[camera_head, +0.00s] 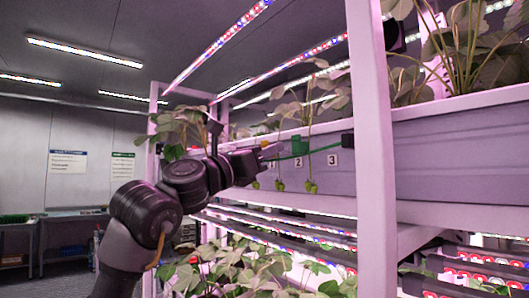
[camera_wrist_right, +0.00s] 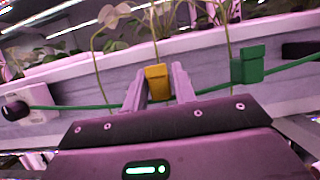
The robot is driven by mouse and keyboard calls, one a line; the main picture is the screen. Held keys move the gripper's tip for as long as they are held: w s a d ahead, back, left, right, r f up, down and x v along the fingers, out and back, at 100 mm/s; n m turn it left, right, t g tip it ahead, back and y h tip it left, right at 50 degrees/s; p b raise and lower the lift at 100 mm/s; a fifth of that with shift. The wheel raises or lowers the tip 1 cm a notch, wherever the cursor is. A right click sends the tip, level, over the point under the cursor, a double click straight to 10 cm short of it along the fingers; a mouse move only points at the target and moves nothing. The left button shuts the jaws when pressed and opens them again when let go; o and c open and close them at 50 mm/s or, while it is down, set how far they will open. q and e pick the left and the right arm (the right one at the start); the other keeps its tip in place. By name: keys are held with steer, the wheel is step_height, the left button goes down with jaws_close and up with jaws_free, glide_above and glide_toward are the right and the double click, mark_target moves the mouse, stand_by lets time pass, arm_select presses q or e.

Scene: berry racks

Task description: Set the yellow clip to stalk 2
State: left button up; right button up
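The yellow clip (camera_wrist_right: 156,82) sits between the two fingers of my right gripper (camera_wrist_right: 158,88) in the right wrist view, both fingers close against its sides. In the head view the right gripper (camera_head: 263,155) reaches in front of the planter, the yellow clip (camera_head: 266,145) at its tip. A thin stalk (camera_wrist_right: 154,42) rises directly above the clip; I cannot tell whether the clip is fastened on it. Other stalks stand left (camera_wrist_right: 97,62) and right (camera_wrist_right: 228,35). The label 2 (camera_head: 298,162) is on the planter face. My left gripper is not in view.
A green line (camera_wrist_right: 70,107) runs along the planter wall (camera_wrist_right: 75,80), with a green clip (camera_wrist_right: 247,66) to the right. Label 3 (camera_head: 332,160) is right of label 2. Berries (camera_head: 311,187) hang below. A rack post (camera_head: 373,140) stands right of the gripper.

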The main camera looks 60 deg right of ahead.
steer(key=b+v, duration=0.4)
steer(key=v, duration=0.7)
steer(key=shift+r, duration=0.1)
stand_by(0.5)
